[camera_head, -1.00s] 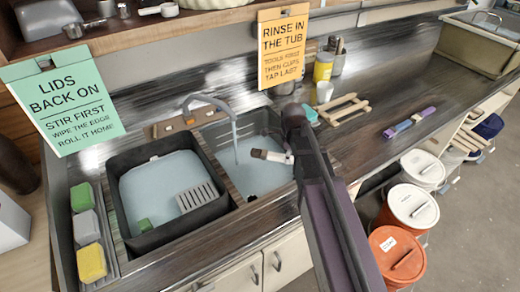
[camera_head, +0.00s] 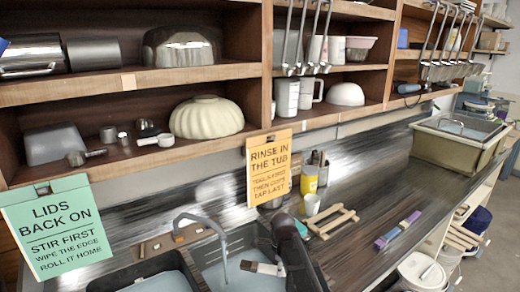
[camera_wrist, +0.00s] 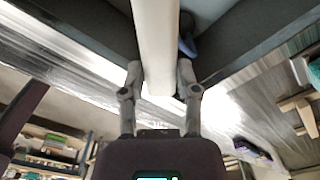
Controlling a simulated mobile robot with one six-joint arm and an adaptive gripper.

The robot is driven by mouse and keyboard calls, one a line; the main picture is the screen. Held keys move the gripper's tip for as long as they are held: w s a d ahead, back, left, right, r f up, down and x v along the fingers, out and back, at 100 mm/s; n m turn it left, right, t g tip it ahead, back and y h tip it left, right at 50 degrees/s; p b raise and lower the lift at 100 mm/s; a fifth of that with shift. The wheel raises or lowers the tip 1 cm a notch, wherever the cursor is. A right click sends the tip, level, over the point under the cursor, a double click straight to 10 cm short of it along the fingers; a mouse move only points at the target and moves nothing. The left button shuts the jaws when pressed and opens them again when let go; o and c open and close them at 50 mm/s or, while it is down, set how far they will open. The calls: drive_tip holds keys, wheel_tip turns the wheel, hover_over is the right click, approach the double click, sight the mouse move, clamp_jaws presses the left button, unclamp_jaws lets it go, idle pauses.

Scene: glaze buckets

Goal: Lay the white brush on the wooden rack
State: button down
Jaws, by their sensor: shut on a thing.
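The white brush (camera_wrist: 157,45) is held between the fingers of my gripper (camera_wrist: 160,85), and its pale shaft runs up out of the top of the wrist view. In the head view, the white piece (camera_head: 262,268) shows beside my dark arm, above the right sink basin and close to the tap. My gripper is shut on it. The bristle end cannot be made out. The wooden rack (camera_head: 333,222) lies flat on the counter, to the right of and beyond my gripper, with nothing seen on it.
A curved tap (camera_head: 205,222) stands left of my gripper. A white cup (camera_head: 312,204) and a yellow container (camera_head: 309,180) stand behind the rack. A purple-blue bar (camera_head: 397,230) lies to its right. An orange sign (camera_head: 269,168) hangs above the sink; shelves (camera_head: 130,85) rise behind.

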drive_tip(key=shift+r+p, duration=1.1)
drive_tip(key=shift+r, duration=0.4)
wheel_tip(320, 180, down, 7)
drive_tip(key=b, duration=0.7)
drive_tip(key=shift+f, duration=0.2)
drive_tip(key=shift+r, duration=0.15)
wheel_tip(320, 180, up, 13)
drive_tip(key=p, duration=1.3)
drive_tip(key=shift+r, duration=0.15)
drive_tip(key=shift+d, duration=0.1)
